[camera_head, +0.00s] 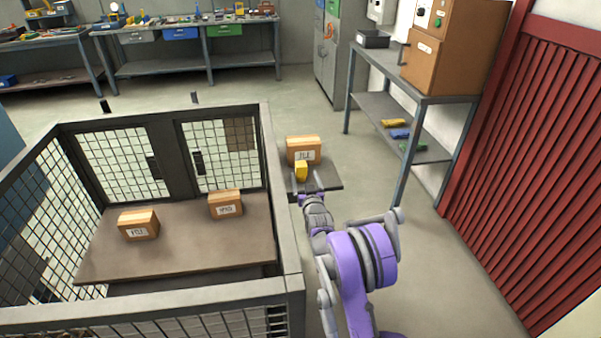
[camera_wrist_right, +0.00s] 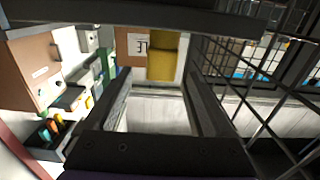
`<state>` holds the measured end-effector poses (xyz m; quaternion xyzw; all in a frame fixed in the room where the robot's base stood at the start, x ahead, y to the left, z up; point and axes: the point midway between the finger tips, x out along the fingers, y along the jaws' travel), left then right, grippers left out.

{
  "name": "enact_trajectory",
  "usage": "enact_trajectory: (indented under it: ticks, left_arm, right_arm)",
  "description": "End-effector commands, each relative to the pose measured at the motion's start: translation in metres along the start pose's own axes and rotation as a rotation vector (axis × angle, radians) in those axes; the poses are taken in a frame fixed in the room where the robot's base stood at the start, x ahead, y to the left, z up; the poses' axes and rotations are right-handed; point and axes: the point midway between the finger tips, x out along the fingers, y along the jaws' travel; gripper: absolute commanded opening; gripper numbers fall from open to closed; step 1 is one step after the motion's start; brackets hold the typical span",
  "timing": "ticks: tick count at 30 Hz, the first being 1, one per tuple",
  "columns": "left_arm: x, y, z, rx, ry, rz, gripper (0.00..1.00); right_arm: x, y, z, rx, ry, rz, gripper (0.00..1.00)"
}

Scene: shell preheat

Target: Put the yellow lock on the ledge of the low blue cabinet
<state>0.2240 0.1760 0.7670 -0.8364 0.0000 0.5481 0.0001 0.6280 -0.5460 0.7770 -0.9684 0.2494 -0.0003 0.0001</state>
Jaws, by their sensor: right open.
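The yellow lock (camera_head: 301,171) is a small yellow block in front of a labelled cardboard box (camera_head: 303,149), by a dark low surface (camera_head: 324,173) just outside the cage. In the right wrist view the yellow lock (camera_wrist_right: 162,62) shows ahead of the fingers. My right gripper (camera_head: 306,182) is open, with its fingers pointing toward the lock; I cannot tell whether they touch it. Its fingers also frame the right wrist view (camera_wrist_right: 157,95). A blue surface (camera_head: 9,145) stands at the left edge; I cannot tell if it is the low cabinet, and no ledge shows. My left gripper is out of view.
A mesh cage (camera_head: 268,155) stands left of my right arm, around a table (camera_head: 185,255) with two cardboard boxes. A grey shelf (camera_head: 425,95) stands right, beside a red slatted wall (camera_head: 530,150). Workbenches line the back. Open floor (camera_head: 430,270) lies right of my arm.

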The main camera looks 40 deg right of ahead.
Motion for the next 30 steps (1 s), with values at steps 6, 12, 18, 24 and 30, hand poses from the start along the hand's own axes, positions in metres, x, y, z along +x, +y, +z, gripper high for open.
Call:
enact_trajectory:
  ticks: [6,12,18,24,30]
  left_arm:
    - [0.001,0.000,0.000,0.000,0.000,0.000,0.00]
    - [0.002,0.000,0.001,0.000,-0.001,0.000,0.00]
    - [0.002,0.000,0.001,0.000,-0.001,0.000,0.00]
    - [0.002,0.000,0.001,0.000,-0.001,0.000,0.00]
    - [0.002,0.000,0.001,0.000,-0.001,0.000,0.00]
  right_arm:
    - [0.019,-0.001,0.001,0.000,0.000,0.000,0.88]
    - [0.049,-0.001,0.001,0.000,0.000,0.000,0.88]
    - [0.059,-0.001,0.000,0.000,0.000,0.000,0.88]
    - [0.059,-0.001,0.000,0.000,0.000,0.000,0.79]
    - [0.059,-0.001,0.000,0.000,0.000,0.000,0.42]
